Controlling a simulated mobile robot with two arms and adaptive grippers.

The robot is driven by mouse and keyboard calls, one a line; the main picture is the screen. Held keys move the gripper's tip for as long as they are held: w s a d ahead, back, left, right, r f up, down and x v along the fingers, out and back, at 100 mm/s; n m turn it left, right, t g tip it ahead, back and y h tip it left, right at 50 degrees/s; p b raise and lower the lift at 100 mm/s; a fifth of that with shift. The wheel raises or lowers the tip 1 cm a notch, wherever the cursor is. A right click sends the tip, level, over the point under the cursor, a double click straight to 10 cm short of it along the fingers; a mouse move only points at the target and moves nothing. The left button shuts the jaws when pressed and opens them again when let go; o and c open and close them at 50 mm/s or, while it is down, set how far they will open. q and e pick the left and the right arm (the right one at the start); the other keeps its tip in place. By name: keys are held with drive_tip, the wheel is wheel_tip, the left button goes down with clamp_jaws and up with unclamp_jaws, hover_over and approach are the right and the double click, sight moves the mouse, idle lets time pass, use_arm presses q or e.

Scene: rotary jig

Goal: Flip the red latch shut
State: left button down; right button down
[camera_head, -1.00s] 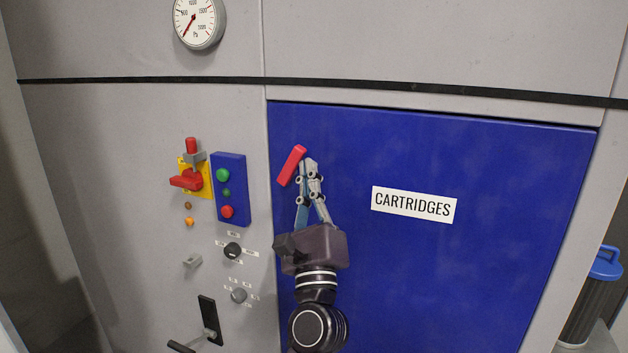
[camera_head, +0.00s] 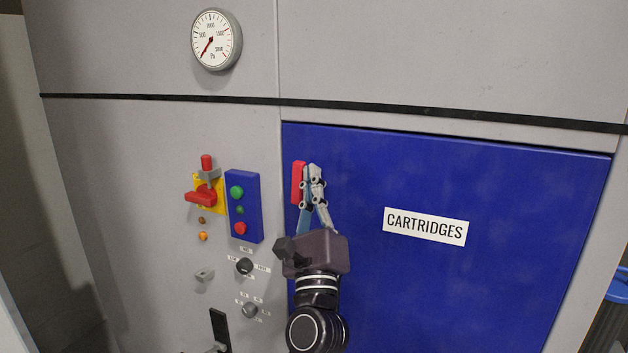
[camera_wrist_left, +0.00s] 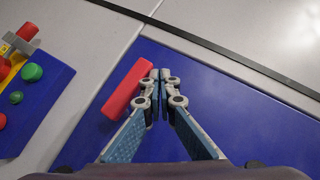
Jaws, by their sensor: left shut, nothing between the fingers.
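The red latch (camera_head: 298,182) is a short red bar near the upper left edge of the blue door (camera_head: 480,290). It stands almost upright in the head view. In the left wrist view the latch (camera_wrist_left: 127,90) lies slanted just left of my fingers. My left gripper (camera_head: 313,168) is shut and empty, its fingertips right beside the latch's upper right side. In the left wrist view the closed fingertips (camera_wrist_left: 160,75) are close against the latch's upper end; I cannot tell whether they touch. My right gripper is not in view.
Left of the door are a red handle (camera_head: 201,197) on a yellow plate, a blue button box (camera_head: 244,207) and knobs (camera_head: 245,266). A gauge (camera_head: 216,39) is above. The door's right side, around the CARTRIDGES label (camera_head: 425,226), is clear.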

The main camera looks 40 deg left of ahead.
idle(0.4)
use_arm(q)
drive_tip(key=v, duration=1.2)
idle(0.4)
